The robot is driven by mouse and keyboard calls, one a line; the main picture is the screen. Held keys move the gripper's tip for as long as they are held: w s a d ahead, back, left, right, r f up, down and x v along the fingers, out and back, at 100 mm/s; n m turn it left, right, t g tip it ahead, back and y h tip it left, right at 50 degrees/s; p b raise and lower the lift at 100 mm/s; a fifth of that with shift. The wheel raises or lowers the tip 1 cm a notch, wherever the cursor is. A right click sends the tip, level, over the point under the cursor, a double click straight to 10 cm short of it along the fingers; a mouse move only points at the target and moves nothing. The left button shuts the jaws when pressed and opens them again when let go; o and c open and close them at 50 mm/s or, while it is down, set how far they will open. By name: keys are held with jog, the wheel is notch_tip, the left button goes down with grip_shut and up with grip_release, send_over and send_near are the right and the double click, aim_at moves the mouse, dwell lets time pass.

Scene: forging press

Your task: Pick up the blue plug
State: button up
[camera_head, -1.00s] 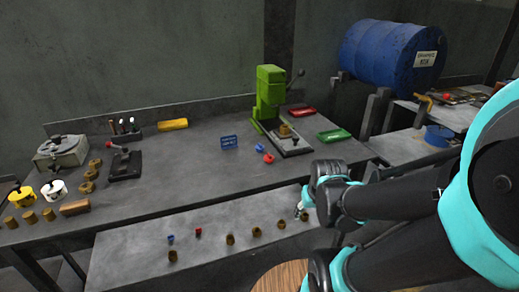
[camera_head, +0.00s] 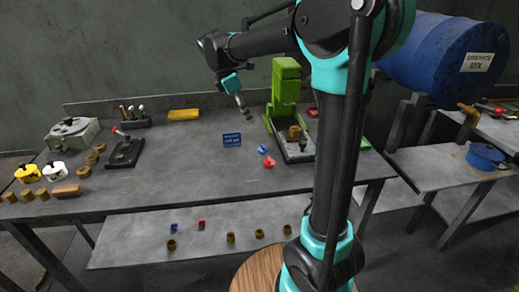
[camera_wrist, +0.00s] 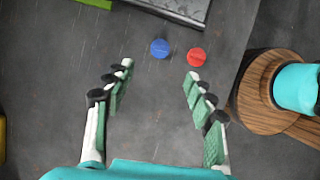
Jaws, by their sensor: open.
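The blue plug (camera_head: 262,149) sits on the main bench in front of the green press. A red plug (camera_head: 268,161) sits just in front of it. My gripper (camera_head: 245,112) hangs above the bench with its fingers downward, behind and left of the blue plug in the head view. In the wrist view my gripper (camera_wrist: 160,70) is open and empty. There the blue plug (camera_wrist: 160,47) shows just beyond the fingertips, in line with the gap. The red plug (camera_wrist: 196,57) lies to its right, just beyond the right fingertip.
The green press (camera_head: 285,95) stands behind the plugs, and a small blue sign (camera_head: 232,140) stands left of them. A lower shelf (camera_head: 130,251) holds a blue piece (camera_head: 173,227), a red piece (camera_head: 201,225) and several brass pieces.

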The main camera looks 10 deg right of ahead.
send_over(262, 145)
jog(key=a, duration=0.2)
notch_tip(262, 145, down, 9)
jog(key=shift+s+f, duration=0.1)
jog(key=shift+s, duration=0.05)
jog(key=shift+x, duration=3.15)
jog(key=shift+s+a, duration=0.1)
jog(key=shift+a, duration=0.05)
jog(key=c, duration=0.7)
